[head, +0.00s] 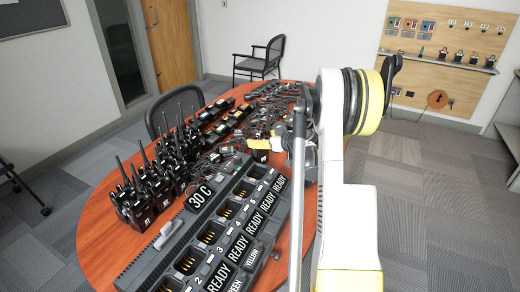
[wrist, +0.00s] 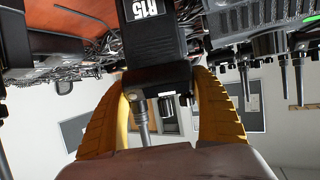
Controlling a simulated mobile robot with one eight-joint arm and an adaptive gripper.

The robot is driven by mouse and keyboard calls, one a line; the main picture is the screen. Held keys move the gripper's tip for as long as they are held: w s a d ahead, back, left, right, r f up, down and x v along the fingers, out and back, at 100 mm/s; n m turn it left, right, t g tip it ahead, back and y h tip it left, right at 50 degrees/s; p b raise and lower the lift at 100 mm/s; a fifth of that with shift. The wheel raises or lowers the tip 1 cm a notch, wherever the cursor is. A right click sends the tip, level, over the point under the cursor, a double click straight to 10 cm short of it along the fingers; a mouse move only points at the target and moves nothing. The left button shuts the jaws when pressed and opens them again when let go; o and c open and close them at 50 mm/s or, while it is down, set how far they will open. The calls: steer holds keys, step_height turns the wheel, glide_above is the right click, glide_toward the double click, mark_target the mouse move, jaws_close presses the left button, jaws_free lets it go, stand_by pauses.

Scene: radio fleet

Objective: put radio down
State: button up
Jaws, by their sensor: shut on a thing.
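A black radio (wrist: 155,45) with a white "R15" label is in the wrist view, between the two yellow fingers of my gripper (wrist: 160,82). The fingers are shut on it from both sides. In the head view my gripper (head: 262,146) shows as small yellow parts above the middle of the table, just behind the charger, partly hidden by my arm. The held radio is hard to make out there. I cannot tell whether it touches the table.
A multi-bay charger (head: 170,232) with "READY" labels fills the near side of the round wooden table (head: 98,232). Several upright radios (head: 135,200) stand at left. Cables and small devices (head: 275,105) crowd the back. A chair (head: 260,58) stands beyond.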

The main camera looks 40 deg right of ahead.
steer(key=shift+f+b, duration=0.45)
steer(key=shift+f, duration=0.95)
steer(key=o, duration=1.2)
